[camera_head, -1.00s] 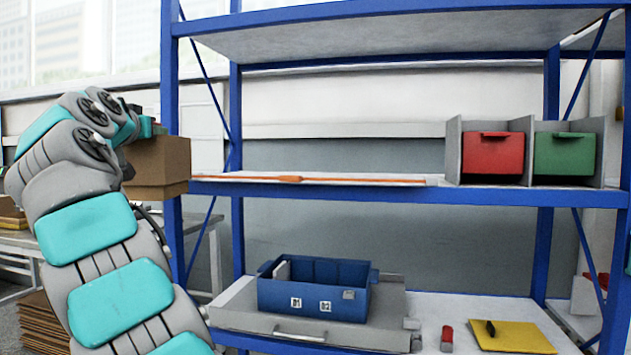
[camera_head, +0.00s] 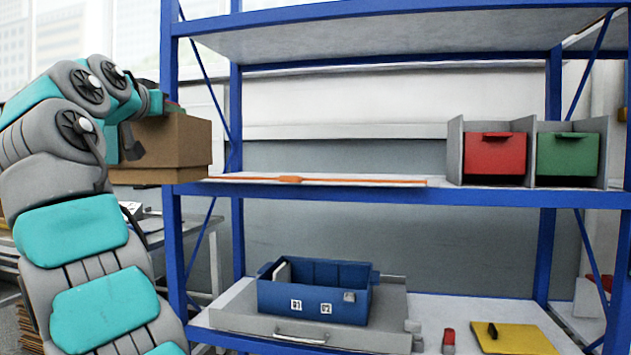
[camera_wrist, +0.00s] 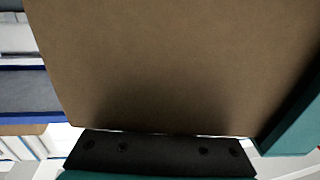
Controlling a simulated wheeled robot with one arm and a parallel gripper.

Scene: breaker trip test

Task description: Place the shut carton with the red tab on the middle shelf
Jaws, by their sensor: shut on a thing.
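A brown carton (camera_head: 172,143) is held by my gripper (camera_head: 137,130) at the left end of the blue shelf rack. Its top looks shut; no red tab shows on the sides in view. In the head view it overlaps the rack's left front post, at about the height of the middle shelf (camera_head: 240,181). In the wrist view the carton (camera_wrist: 180,65) fills most of the picture above a dark gripper part. My gripper is shut on the carton; its fingertips are mostly hidden.
A red bin (camera_head: 494,158) and a green bin (camera_head: 566,158) stand at the right of the middle shelf. An orange strip (camera_head: 320,180) lies along its front edge. The shelf between is clear. A blue divided box (camera_head: 313,290) sits on the lower shelf.

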